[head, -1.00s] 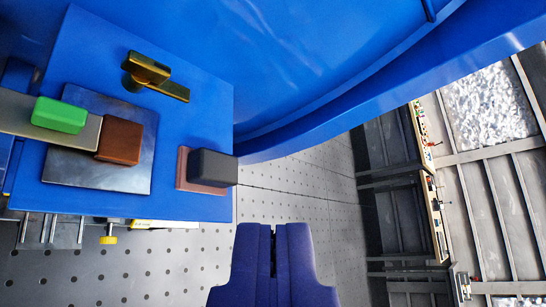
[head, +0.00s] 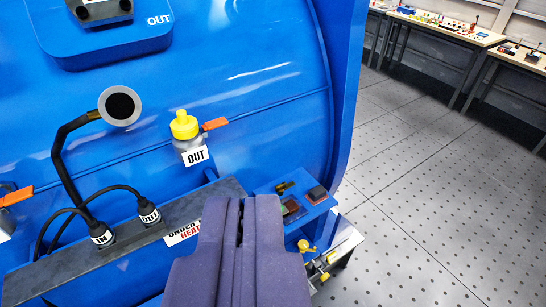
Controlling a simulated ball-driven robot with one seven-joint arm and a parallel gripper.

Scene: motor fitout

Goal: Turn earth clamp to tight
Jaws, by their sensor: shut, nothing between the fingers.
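My gripper (head: 242,204) is purple and shut, with nothing held, at the bottom middle of the head view. Beyond its tips and to the right, a small blue shelf (head: 325,208) juts from the blue motor housing. A small brass piece (head: 285,187) on the shelf may be the earth clamp; no label shows, and it is too small to tell how it is turned. A dark block on a reddish base (head: 317,194) is beside it. A brown block (head: 291,205) is partly hidden behind my gripper, which looks apart from them all.
On the blue motor housing (head: 250,90) are a yellow-capped fitting (head: 185,125) labelled OUT with an orange lever (head: 215,124), a grey-rimmed port (head: 120,106), and a dark bar (head: 60,265) with black cables. Workbenches (head: 440,28) stand far off. Floor (head: 440,190) at right is clear.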

